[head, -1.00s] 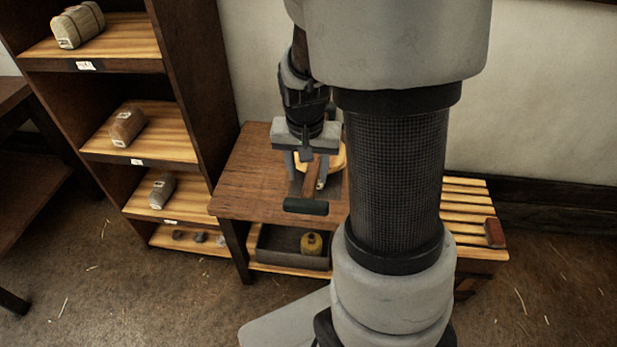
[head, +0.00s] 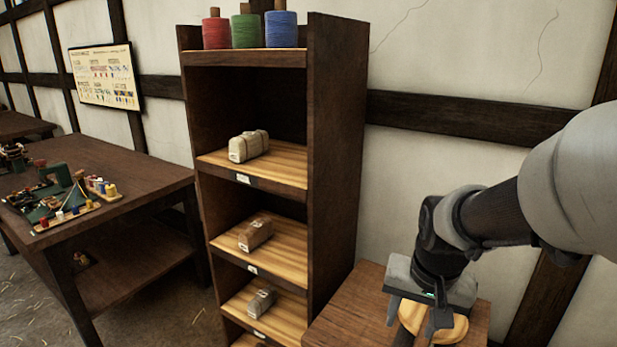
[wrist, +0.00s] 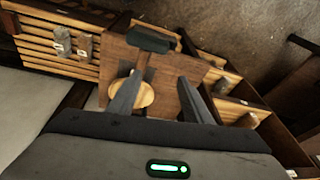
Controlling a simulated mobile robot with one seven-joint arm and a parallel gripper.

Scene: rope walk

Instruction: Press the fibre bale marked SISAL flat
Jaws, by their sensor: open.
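Three small wrapped bales lie on separate shelves of a dark wooden rack: a cream one (head: 248,146) on the upper shelf, a brown one (head: 256,234) below it, and a grey one (head: 262,302) lower still. Their markings are too small to read, so I cannot tell which is SISAL. My gripper (head: 418,318) is open and empty, pointing down over the small table to the right of the rack. In the wrist view a dark-ended wooden handle (wrist: 150,40) and a pale round wooden piece (wrist: 145,95) show near my fingers; contact is unclear.
The rack (head: 335,160) stands beside the small table (head: 345,300); red, green and blue spools (head: 245,30) sit on its top. A larger table (head: 120,180) with small coloured items stands at left. Open floor shows between rack and table.

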